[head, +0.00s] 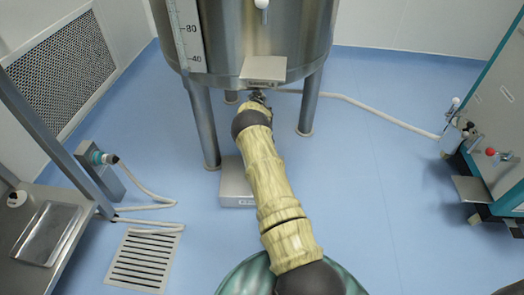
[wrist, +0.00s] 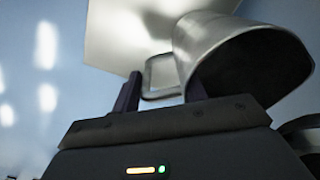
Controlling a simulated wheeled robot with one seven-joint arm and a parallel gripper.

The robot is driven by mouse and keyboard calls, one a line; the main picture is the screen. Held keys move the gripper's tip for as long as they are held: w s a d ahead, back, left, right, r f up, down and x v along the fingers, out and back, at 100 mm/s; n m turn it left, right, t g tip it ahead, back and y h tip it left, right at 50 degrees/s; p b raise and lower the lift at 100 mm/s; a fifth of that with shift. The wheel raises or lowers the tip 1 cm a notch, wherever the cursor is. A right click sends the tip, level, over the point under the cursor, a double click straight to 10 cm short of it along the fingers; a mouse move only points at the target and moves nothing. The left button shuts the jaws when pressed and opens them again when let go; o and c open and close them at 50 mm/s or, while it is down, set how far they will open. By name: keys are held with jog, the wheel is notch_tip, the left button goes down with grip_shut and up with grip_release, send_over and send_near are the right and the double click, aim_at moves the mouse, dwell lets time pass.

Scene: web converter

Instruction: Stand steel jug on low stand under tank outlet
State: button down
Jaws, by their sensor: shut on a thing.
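The steel jug (wrist: 205,50) shows large at the upper right of the wrist view, its dark open mouth facing right and its looped handle toward my gripper. My gripper (wrist: 163,82) is shut on the jug's handle (wrist: 150,72). In the head view the jug is not discernible, and my arm reaches to below the tank (head: 250,40). The low stand (head: 236,186) sits on the floor under the tank's front edge, partly covered by my arm. A pale flat square (wrist: 115,30) lies behind the jug; I cannot tell whether they touch. The tank outlet is not clearly visible.
Tank legs (head: 202,120) and (head: 311,102) stand either side of my arm. A pale hose (head: 370,113) runs right to a teal cabinet (head: 505,90). A steel bench (head: 45,230) and floor drain (head: 145,258) are at left.

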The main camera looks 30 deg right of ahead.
jog(key=shift+f+b, duration=0.4)
jog(key=shift+f, duration=0.55)
jog(key=shift+f+b, duration=0.35)
jog(key=shift+f, duration=0.15)
jog(key=c, duration=0.7)
grip_release()
jog(key=shift+s, duration=0.1)
notch_tip(320, 180, up, 8)
jog(key=p, duration=0.4)
jog(key=shift+f, duration=0.25)
